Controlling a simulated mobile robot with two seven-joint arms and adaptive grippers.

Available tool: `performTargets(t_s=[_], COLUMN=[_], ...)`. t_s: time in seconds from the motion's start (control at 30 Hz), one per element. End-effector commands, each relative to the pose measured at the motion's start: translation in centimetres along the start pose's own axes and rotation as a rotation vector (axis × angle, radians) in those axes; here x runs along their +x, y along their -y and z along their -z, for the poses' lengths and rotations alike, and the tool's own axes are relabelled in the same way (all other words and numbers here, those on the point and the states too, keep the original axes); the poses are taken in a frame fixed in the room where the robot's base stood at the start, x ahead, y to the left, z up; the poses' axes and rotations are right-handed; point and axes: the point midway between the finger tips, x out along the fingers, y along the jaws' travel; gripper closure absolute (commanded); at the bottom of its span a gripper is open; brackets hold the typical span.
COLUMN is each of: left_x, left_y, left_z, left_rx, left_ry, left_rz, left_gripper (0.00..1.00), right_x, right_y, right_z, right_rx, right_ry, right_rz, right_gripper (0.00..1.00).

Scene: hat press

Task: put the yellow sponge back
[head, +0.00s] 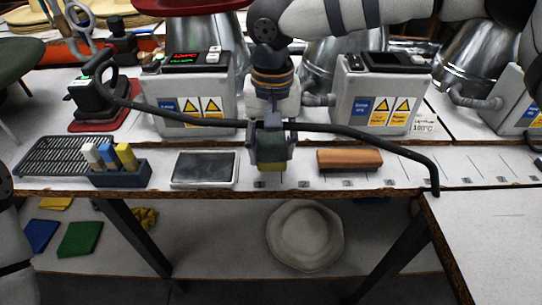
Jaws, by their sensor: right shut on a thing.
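I cannot tell whether the sponge touches the bench. Just below it are numbered marks on the bench edge. My left gripper is not in view; only part of my left arm shows at the left edge.
A dark pad in a metal tray (205,169) lies left of the sponge and a brown block (349,160) lies right. Two grey control boxes (194,95) (379,95) stand further back. A felt hat (304,236) lies on the lower shelf.

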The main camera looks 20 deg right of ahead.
Motion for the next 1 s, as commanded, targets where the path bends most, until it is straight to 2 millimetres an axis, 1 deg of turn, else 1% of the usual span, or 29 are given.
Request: performTargets(t_s=[0.03, 0.1, 0.13, 0.37, 0.5, 0.53, 0.6, 0.87, 0.97, 1.0], left_x=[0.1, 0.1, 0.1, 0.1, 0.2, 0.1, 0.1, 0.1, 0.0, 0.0], left_y=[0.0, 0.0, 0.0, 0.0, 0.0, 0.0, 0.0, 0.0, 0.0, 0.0], left_z=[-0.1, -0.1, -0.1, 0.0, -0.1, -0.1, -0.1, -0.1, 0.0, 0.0], left_rx=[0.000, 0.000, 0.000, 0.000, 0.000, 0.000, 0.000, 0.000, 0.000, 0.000], left_ry=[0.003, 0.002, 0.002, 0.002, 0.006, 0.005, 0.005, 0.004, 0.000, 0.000], left_rz=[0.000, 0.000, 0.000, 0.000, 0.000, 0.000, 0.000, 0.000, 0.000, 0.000], left_gripper=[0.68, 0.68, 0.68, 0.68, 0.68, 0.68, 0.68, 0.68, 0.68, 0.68], right_x=[1.2, 2.5, 2.9, 3.0, 3.5, 3.4, 3.4, 3.4, 2.6, 1.9], right_y=[-0.1, -0.1, -0.1, 0.0, -0.1, -0.1, -0.1, 0.0, 0.0, 0.0], right_z=[-0.1, -0.1, -0.1, -0.1, -0.1, -0.1, -0.1, -0.1, 0.0, 0.0], right_rx=[-0.001, 0.000, 0.000, 0.000, 0.001, 0.001, 0.001, 0.001, 0.001, 0.001], right_ry=[0.005, 0.005, 0.003, 0.000, 0.002, 0.001, 0.001, 0.000, -0.003, -0.002], right_rz=[-0.005, -0.004, -0.002, -0.001, -0.002, -0.001, -0.001, -0.001, 0.000, 0.002], right_gripper=[0.78, 0.78, 0.78, 0.78, 0.78, 0.49, 0.35, 0.35, 0.35, 0.35])
